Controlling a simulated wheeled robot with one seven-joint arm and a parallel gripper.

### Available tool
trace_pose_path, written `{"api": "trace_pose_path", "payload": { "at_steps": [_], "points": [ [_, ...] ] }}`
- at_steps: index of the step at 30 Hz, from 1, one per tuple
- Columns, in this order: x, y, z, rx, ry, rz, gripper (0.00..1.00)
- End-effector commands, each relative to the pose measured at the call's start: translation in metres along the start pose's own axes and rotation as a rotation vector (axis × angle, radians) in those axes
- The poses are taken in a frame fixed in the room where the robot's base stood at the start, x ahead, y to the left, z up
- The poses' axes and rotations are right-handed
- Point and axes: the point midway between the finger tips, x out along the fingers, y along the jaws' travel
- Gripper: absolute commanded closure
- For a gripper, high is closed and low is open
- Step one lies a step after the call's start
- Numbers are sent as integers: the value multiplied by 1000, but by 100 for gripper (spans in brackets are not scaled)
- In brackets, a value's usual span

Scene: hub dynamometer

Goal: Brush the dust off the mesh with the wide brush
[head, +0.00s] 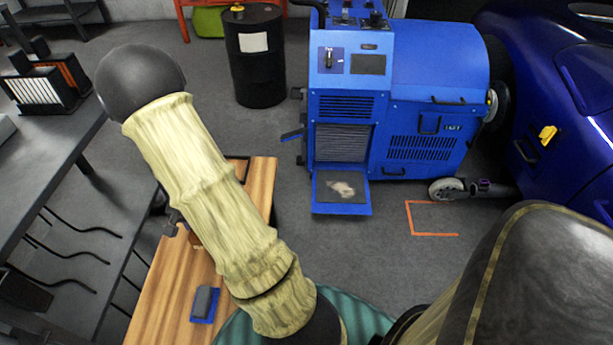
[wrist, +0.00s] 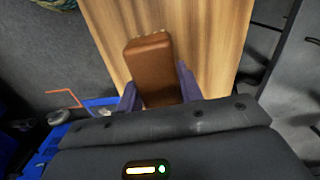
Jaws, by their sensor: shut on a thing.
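The wide brush (wrist: 152,68) is a brown block with a row of pale tufts along its far edge. My gripper (wrist: 160,90) is shut on it, one dark purple finger at each side, above the wooden bench top. In the head view my arm hides most of the gripper; a small brown part of the brush (head: 195,240) shows beside the arm. The mesh (head: 327,194) looks like the dark panel on the lowered flap of the blue machine. A pale, brownish dust patch (head: 342,188) lies on it, well apart from my gripper.
The wooden bench (head: 165,305) carries a grey block on a blue base (head: 204,303). The blue machine (head: 420,70) stands beyond, with a black drum (head: 255,60) to its left and a blue car (head: 565,110) to its right. Grey floor lies open between bench and machine.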

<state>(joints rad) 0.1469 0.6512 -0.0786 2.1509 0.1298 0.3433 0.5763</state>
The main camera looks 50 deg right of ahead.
Motion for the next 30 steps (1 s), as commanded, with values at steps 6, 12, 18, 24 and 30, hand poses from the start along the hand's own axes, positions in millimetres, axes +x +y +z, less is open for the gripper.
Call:
{"api": "trace_pose_path", "payload": {
  "at_steps": [6, 12, 18, 24, 30],
  "points": [
    [-50, -8, 2, -88, 1, 3, 82],
    [-84, -16, 4, -167, 2, 6, 82],
    [-117, -23, 7, -246, 3, 7, 82],
    [-150, -30, 10, -324, 3, 9, 82],
    [-184, -37, 13, -405, 3, 9, 82]
  ]
}}
